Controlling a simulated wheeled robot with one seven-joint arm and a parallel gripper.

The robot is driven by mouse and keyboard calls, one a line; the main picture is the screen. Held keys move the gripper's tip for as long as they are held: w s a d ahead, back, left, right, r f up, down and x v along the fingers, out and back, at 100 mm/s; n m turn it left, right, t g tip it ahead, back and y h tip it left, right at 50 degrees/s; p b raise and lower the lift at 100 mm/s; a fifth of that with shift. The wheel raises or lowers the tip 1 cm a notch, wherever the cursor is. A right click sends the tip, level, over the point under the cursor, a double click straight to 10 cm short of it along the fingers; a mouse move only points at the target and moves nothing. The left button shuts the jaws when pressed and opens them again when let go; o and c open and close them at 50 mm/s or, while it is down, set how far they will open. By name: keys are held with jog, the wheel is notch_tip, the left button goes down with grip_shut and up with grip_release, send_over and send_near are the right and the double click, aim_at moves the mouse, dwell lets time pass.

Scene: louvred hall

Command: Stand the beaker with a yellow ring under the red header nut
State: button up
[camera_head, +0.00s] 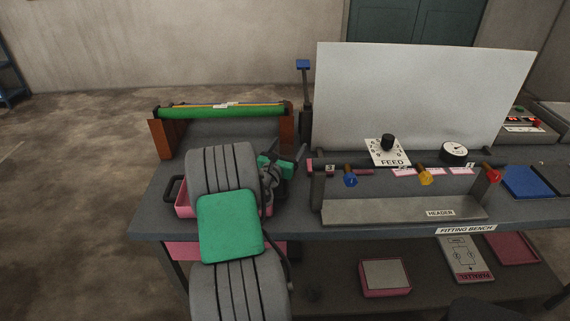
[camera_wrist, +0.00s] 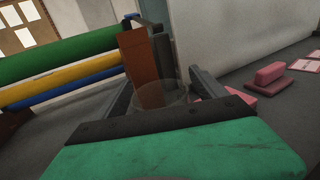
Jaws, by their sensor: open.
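The red header nut (camera_head: 493,176) hangs at the right end of the header pipe, above a grey ledge labelled HEADER (camera_head: 365,210). A blue nut (camera_head: 350,180) and a yellow nut (camera_head: 425,178) are to its left. My gripper (camera_head: 288,164) is open over the bench, left of the header. In the wrist view a clear glass beaker (camera_wrist: 163,98) shows faintly between the dark fingers, its round rim towards me. No yellow ring can be made out on it. My arm and gripper hide the beaker in the head view.
A roller stand (camera_head: 165,140) with green, yellow and blue rollers is behind my arm. A white panel (camera_head: 420,95) stands behind the header. Pink blocks (camera_wrist: 270,74) lie right of my gripper. A blue mat (camera_head: 527,182) lies far right.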

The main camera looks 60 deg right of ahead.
jog(key=shift+c, duration=0.2)
grip_shut()
dwell(0.6)
